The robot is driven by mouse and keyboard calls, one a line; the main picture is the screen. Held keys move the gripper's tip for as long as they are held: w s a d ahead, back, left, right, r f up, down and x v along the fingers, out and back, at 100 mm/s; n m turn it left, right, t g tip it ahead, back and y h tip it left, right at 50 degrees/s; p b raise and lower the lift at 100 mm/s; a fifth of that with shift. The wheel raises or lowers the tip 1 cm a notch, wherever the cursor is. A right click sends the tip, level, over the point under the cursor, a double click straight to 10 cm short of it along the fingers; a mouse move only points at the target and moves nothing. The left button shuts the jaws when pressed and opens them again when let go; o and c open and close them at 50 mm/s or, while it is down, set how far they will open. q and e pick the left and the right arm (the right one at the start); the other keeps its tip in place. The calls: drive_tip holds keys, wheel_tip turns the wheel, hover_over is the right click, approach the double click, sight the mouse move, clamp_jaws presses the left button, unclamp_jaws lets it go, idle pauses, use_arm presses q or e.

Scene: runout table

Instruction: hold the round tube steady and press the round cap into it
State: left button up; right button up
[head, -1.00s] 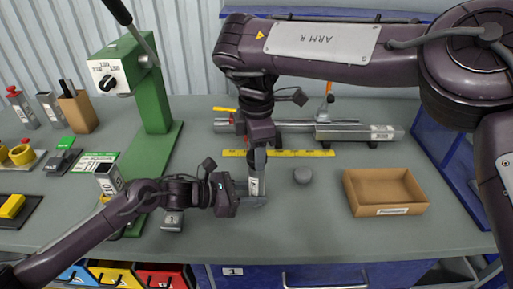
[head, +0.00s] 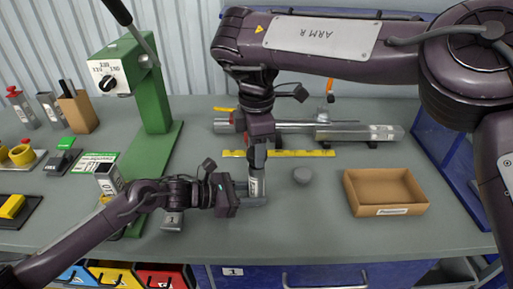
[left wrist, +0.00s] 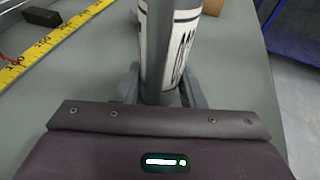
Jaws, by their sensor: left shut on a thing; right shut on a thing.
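The round tube (head: 256,188) is grey with a white label and dark print. It stands upright between the fingers of my left gripper (head: 252,195), which is shut on it low over the table. In the left wrist view the tube (left wrist: 170,45) rises between the fingers, and its top is out of the frame. My right gripper (head: 258,158) points straight down right above the tube and is shut. The round cap is hidden at its fingertips, and I cannot tell whether it touches the tube's rim.
A cardboard tray (head: 349,196) stands further right. A yellow ruler (head: 310,153) and a metal rail fixture (head: 350,132) lie behind. A green press (head: 151,110) stands to the left.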

drive_tip(key=shift+s+m, duration=0.1)
drive_tip(key=shift+m, duration=0.3)
drive_tip(key=shift+f, duration=0.5)
idle(0.8)
drive_tip(key=o, duration=1)
drive_tip(key=shift+o, duration=0.2)
wheel_tip(320, 180, up, 12)
